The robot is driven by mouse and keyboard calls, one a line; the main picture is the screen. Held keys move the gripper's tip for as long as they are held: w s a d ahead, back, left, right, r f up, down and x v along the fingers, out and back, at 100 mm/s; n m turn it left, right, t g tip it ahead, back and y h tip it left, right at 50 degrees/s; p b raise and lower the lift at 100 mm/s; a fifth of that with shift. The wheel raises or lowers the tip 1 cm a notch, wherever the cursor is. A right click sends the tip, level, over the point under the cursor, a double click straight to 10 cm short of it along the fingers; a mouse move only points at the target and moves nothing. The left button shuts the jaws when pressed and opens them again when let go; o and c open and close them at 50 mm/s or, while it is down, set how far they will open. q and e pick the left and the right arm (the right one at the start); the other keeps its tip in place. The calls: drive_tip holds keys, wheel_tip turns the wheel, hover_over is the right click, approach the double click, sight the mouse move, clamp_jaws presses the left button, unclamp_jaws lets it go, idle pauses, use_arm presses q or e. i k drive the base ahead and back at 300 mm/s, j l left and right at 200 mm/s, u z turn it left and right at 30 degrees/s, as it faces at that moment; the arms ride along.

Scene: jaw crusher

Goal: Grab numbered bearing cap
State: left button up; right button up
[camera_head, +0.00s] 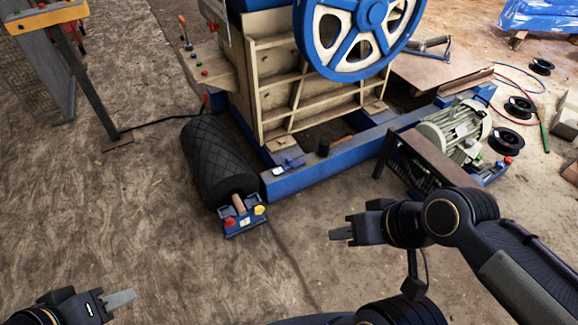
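No part is clearly readable as a numbered bearing cap. A blue block (243,219) with a red knob, a yellow knob and a small pale label sits on the floor at the near end of a black ribbed roller (215,160); a number cannot be read. A small pale item (278,171) lies on the blue base frame (325,170). My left gripper (120,299) is low at the left, well short of the block. My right gripper (342,233) is to the right of the block, apart from it. Finger gaps are not visible, and I see nothing held.
The jaw crusher (285,85) with its blue flywheel (355,35) stands behind. A grey-green motor (455,128) and a dark metal stand (430,160) are at the right. Black reels (505,140) and hoses lie beyond. The floor at the left and front is mostly clear.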

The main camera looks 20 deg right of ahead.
sight(289, 164)
drive_tip(key=i+l+u, duration=0.25)
drive_tip(key=i+l, duration=0.25)
drive_tip(key=i, duration=0.4)
drive_tip(key=i+l+u, duration=0.3)
drive_tip(key=i+l, duration=0.4)
drive_tip(key=i, duration=0.1)
